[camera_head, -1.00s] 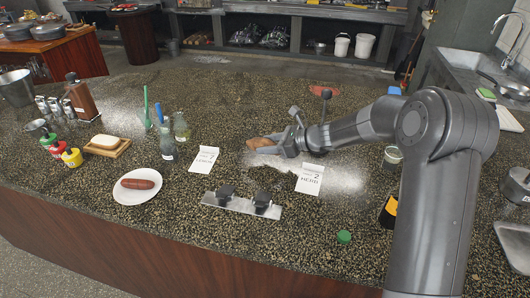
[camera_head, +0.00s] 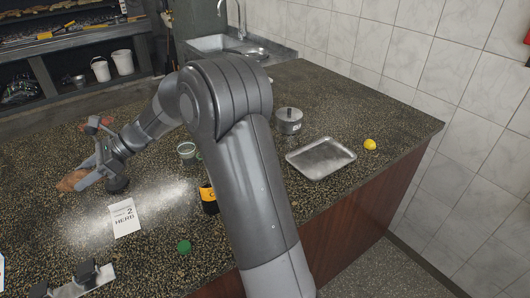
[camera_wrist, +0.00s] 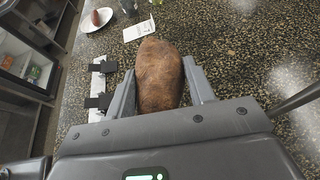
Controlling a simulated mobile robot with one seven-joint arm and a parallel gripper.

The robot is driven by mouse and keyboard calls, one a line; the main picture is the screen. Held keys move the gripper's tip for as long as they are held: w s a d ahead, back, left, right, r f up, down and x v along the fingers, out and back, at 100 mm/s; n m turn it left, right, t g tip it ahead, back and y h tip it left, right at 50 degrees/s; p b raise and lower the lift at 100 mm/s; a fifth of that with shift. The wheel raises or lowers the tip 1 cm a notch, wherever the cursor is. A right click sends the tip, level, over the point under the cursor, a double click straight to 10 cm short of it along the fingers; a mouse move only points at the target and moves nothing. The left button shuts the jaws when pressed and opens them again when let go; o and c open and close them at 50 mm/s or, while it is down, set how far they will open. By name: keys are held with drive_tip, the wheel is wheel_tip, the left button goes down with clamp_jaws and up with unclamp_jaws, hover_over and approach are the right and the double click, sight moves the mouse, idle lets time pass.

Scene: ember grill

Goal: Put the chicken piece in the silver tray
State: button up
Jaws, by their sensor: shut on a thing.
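The chicken piece is brown and rounded, and it shows in the wrist view (camera_wrist: 159,75) between my two fingers. My gripper (camera_wrist: 160,90) is shut on it. In the head view my gripper (camera_head: 88,176) is at the left, over the counter, with the chicken piece (camera_head: 72,181) at its tip. The silver tray (camera_head: 322,158) is a shallow rectangular metal tray on the right part of the counter, far to the right of my gripper. Its inside looks empty.
A lidded metal pot (camera_head: 289,120) stands behind the tray and a lemon (camera_head: 370,144) lies to its right. A black and yellow container (camera_head: 209,197), a glass jar (camera_head: 187,151), a green cap (camera_head: 184,246) and a HERB card (camera_head: 124,217) are on the counter.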

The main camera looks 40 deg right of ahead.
wheel_tip(320, 180, up, 10)
drive_tip(key=shift+d+f, duration=0.1)
drive_tip(key=shift+f, duration=0.05)
drive_tip(key=s+d+f+m+t+h, duration=0.1)
drive_tip(key=d+m+t+h, duration=0.5)
drive_tip(key=d, duration=3.2)
drive_tip(key=s+d+m+t+h, duration=0.7)
drive_tip(key=s+d+m, duration=0.5)
drive_tip(key=s+d, duration=1.9)
drive_tip(key=h, duration=0.1)
hover_over(324, 161)
drive_tip(key=shift+g, duration=0.4)
wheel_tip(324, 161, down, 17)
drive_tip(key=shift+f, duration=2.2)
